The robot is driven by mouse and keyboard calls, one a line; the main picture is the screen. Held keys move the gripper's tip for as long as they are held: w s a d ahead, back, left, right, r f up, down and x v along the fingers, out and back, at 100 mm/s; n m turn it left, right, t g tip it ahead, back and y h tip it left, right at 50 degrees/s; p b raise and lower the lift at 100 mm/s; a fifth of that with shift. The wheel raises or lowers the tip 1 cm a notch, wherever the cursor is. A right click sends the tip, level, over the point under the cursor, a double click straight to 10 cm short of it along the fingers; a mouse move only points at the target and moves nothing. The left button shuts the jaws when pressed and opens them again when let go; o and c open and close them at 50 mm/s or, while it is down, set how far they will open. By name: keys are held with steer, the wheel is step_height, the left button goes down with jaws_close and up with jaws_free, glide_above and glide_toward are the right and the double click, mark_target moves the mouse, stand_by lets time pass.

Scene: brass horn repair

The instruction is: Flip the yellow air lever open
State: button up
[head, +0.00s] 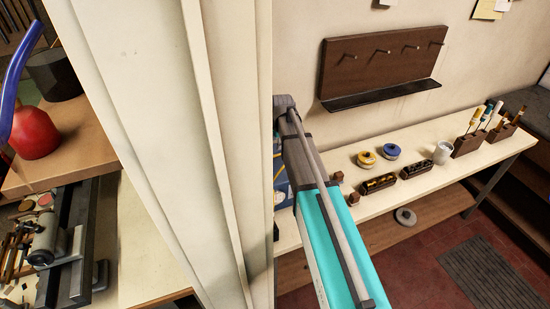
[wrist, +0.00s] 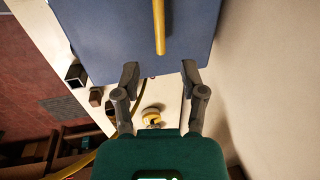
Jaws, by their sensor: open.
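A yellow bar, seemingly the air lever (wrist: 159,28), lies along the face of a blue box (wrist: 105,30) at the top of the wrist view. Its upper end is cut off by the frame. My gripper (wrist: 160,74) is open, one finger on each side of the lever's line. The lever's near end shows just beyond the fingertips, and nothing is between them. I cannot tell the distance in depth.
A yellow-and-white spool (wrist: 152,117) shows below the fingers. A dark square tube (wrist: 76,75) is left of the box, and a yellow hose (wrist: 85,163) curves at lower left. A bare wall (wrist: 265,90) is close on the right. A pegboard (head: 385,58) hangs above the bench.

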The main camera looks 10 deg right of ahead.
mark_target(272, 157)
steer(key=shift+w+a+f+b, duration=0.1)
steer(key=shift+w+f+b, duration=0.15)
steer(key=shift+f+b, duration=0.95)
steer(key=shift+w+f+b, duration=0.25)
steer(key=shift+f+b, duration=0.85)
steer(key=shift+f, duration=0.2)
steer(key=shift+w+a+f+b, duration=0.1)
steer(key=shift+w+f+b, duration=0.15)
steer(key=shift+f+b, duration=0.95)
jaws_close()
